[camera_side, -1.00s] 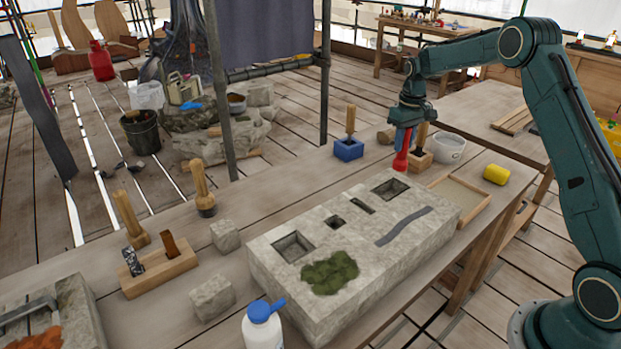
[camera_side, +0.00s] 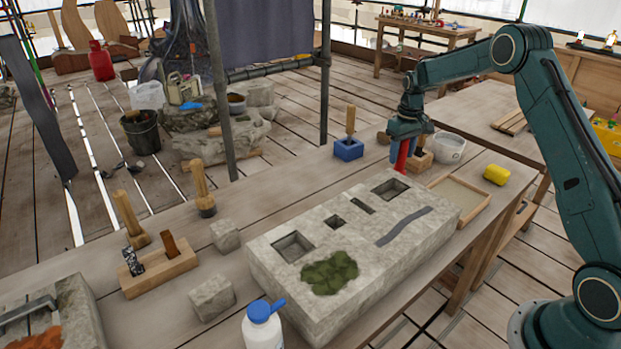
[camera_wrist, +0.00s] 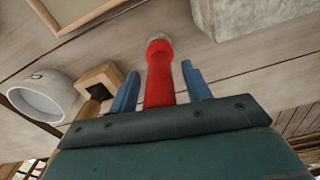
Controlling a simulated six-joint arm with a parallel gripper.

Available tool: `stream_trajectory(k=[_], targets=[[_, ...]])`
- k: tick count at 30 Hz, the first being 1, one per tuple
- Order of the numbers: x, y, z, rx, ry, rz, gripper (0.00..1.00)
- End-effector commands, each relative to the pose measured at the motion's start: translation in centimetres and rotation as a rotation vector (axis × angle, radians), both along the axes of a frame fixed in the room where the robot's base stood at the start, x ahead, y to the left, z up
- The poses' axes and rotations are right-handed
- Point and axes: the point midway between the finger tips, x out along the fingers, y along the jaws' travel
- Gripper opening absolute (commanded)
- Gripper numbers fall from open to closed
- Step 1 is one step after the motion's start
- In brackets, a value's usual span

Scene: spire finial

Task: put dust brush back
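A red-handled tool (camera_side: 402,158), which may be the dust brush, is upright at the far side of the stone block. In the wrist view the red tool (camera_wrist: 159,78) widens to a rounded end with a pale grey tip. My gripper (camera_side: 400,150) points down over it. In the wrist view the two blue fingers of my gripper (camera_wrist: 160,88) are either side of the red handle, with a gap showing on both sides. A wooden holder (camera_side: 420,160) stands just right of it. In the wrist view this holder (camera_wrist: 98,75) shows a dark square opening.
A carved stone block (camera_side: 350,245) fills the bench front. A white bowl (camera_side: 449,149), a shallow wooden tray (camera_side: 470,200) and a yellow item (camera_side: 497,175) are right of the gripper. A blue holder (camera_side: 348,150) with a wooden-handled tool stands left.

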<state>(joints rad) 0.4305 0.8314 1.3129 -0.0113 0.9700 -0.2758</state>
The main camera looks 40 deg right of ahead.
Motion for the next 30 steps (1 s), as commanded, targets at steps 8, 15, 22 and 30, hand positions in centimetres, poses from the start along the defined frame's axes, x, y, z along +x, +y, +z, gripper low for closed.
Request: stream_trajectory(k=[8,15,22,30], targets=[[0.0,0.0,0.2,0.000,0.000,0.000,0.48],[0.0,0.0,1.8,-0.001,-0.003,0.000,0.48],[-0.1,0.0,5.1,-0.002,-0.004,0.000,0.48],[-0.2,0.0,9.4,0.000,-0.002,0.000,0.48]])
